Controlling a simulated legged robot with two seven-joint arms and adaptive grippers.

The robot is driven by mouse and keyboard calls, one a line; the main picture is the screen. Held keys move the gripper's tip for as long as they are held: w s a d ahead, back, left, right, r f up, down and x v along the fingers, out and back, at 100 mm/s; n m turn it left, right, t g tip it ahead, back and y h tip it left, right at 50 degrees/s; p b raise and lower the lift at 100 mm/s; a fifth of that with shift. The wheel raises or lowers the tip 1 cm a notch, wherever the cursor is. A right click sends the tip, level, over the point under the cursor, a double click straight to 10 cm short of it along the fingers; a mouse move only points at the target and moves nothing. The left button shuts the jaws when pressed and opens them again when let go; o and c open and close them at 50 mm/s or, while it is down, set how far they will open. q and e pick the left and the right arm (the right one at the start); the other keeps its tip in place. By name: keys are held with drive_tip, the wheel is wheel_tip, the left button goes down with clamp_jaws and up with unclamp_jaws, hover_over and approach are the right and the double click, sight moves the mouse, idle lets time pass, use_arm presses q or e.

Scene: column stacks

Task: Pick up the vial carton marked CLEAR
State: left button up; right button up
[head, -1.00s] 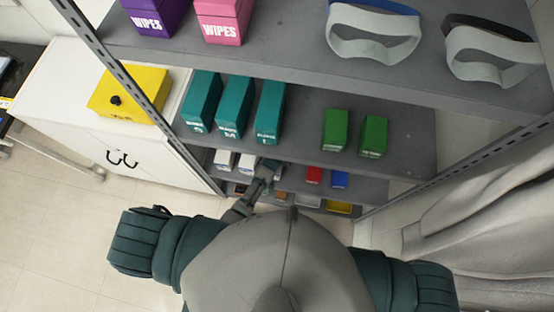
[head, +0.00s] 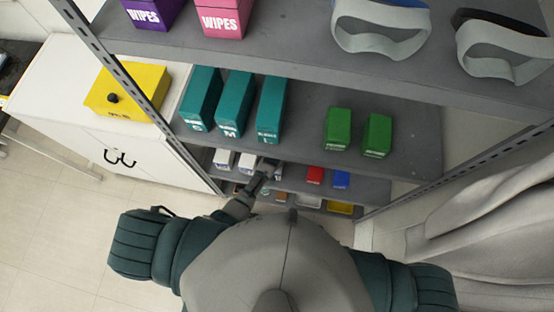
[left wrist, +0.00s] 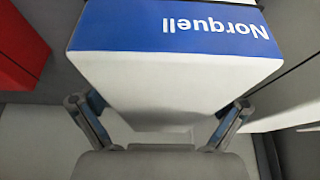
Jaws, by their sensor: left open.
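A white carton (left wrist: 170,85) with a blue band reading "Norquell", printed upside down in the left wrist view, fills the middle of that view. No CLEAR marking is readable on it or on any other carton. My left gripper (left wrist: 160,103) is open, with one finger on each side of this carton's near end; I cannot tell whether they touch it. In the head view my left gripper (head: 267,166) reaches into the lower shelf beside two white cartons (head: 224,158) and largely hides the carton at it. My right gripper is not in view.
A red carton (head: 315,175) and a blue one (head: 341,180) stand to the right on the same shelf. Teal boxes (head: 236,105) and green boxes (head: 338,130) stand on the shelf above. Small bins, one yellow (head: 340,208), are below. A shelf post (head: 125,85) stands left.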

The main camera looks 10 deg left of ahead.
use_arm(q)
drive_tip(key=shift+a+f, duration=0.25)
drive_tip(key=shift+a, duration=0.05)
drive_tip(key=shift+d, duration=0.1)
drive_tip(key=shift+d, duration=0.15)
drive_tip(key=c, duration=1.6)
